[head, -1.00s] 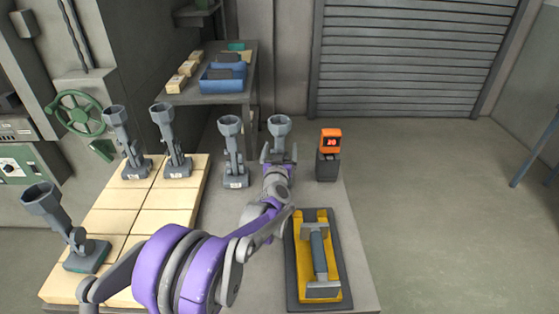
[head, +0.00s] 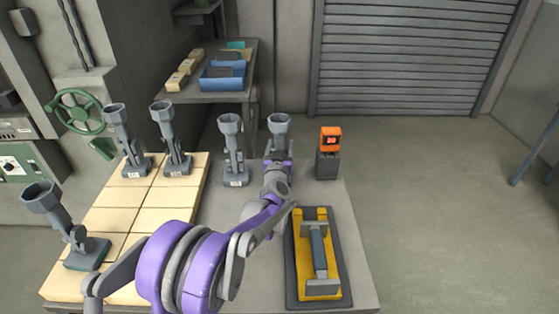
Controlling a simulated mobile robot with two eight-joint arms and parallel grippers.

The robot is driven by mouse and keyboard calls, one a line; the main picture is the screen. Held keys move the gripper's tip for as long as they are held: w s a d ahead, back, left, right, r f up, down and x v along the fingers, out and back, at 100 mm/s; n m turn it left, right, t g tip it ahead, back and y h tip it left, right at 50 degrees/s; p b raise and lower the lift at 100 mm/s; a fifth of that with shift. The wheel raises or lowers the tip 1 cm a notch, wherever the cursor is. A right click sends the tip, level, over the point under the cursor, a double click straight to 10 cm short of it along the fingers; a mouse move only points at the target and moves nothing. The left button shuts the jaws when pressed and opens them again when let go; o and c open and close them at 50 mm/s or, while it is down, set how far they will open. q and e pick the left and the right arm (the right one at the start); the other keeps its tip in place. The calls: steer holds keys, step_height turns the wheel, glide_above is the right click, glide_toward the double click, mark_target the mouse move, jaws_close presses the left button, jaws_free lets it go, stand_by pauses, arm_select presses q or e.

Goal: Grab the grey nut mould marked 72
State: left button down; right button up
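Several grey nut moulds with cup-shaped tops stand upright on small bases. One mould (head: 279,124) stands at the back right of the grey worktop; its base and any number on it are hidden by my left arm. My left gripper (head: 279,150) is at its stem, with the fingers close in on both sides, and appears shut on it. Another mould (head: 233,150) stands just left of it with a white tag too small to read. More moulds (head: 171,140), (head: 121,140), (head: 65,225) stand on the pale tiles. My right gripper is not in view.
A black box with an orange display (head: 330,141) reading about 20 stands right of the gripped mould. A yellow-lined dark tray (head: 342,262) holds a grey handled tool at the front right. A side table (head: 215,97) with a blue bin is behind.

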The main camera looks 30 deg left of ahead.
mark_target(281, 120)
arm_select(q)
step_height(281, 120, up, 10)
stand_by(0.6)
steer(key=shift+f, duration=0.1)
stand_by(1.1)
